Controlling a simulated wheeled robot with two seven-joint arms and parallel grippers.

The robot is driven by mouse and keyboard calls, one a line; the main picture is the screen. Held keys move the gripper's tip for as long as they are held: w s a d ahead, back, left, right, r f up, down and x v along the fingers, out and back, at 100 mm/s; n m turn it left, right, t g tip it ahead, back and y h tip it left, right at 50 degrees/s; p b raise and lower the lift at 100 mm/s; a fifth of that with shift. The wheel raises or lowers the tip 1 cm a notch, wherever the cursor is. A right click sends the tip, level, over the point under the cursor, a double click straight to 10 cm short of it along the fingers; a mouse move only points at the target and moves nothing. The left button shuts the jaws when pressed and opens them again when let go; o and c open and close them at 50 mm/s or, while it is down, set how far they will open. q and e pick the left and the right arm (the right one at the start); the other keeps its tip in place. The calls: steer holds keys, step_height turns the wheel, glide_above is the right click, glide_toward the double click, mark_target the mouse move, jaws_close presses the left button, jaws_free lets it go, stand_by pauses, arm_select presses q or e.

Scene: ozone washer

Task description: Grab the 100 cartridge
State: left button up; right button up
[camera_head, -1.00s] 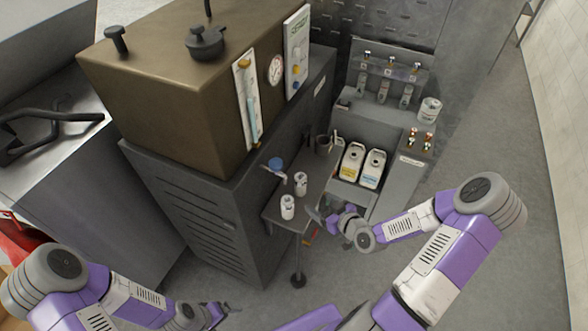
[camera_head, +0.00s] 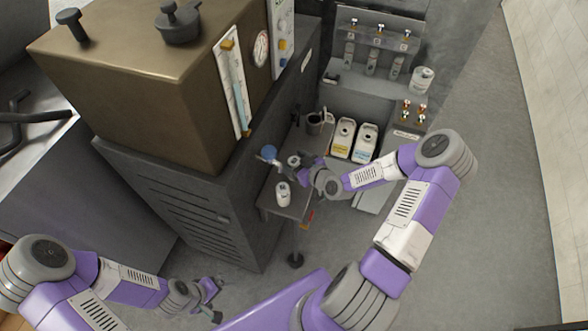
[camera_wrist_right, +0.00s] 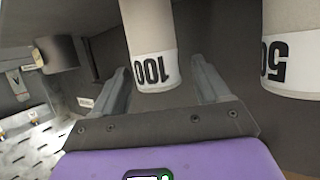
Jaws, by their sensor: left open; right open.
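The 100 cartridge (camera_wrist_right: 151,50), a pale cylinder with a white band marked "100", stands between the two open fingers of my right gripper (camera_wrist_right: 164,82) in the right wrist view. In the head view the 100 cartridge (camera_head: 293,161) is on the small grey table, partly hidden, right beside my right gripper (camera_head: 306,168). A second cartridge marked "50" (camera_wrist_right: 291,60) is outside the fingers at the right; it also shows nearer in the head view (camera_head: 283,194). My left gripper (camera_head: 213,298) is open and empty, low over the floor at the lower left.
The small grey table (camera_head: 287,208) stands against the dark cabinet (camera_head: 185,200). A blue-topped item (camera_head: 268,153) is close to the cartridges at the cabinet side. A dark mug (camera_head: 314,123) and two white jugs (camera_head: 343,138) stand behind. Floor at right is clear.

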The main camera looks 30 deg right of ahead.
steer(key=c, duration=1.1)
steer(key=shift+r, duration=0.1)
